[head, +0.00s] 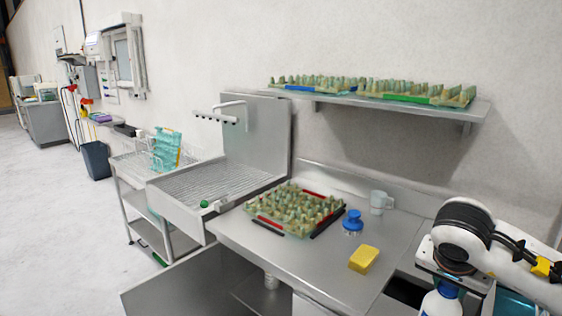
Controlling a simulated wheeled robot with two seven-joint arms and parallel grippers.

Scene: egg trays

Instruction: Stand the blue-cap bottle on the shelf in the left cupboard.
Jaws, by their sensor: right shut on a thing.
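The blue-cap bottle (441,303) is at the bottom right, white with a blue top. Its lower part is cut off by the frame edge. My right gripper (449,279) is directly above it, shut on its blue top. The fingers are mostly hidden by the wrist. An open cupboard (238,293) shows under the counter at the bottom left, with a grey panel beside it. Its inner shelf shows only in part. My left gripper is not in view.
On the steel counter (345,285) are an egg tray (338,207), a blue-handled brush (352,222), a yellow sponge (363,259) and a white mug (380,202). A sink (225,182) stands left. A wall shelf (400,105) holds egg trays.

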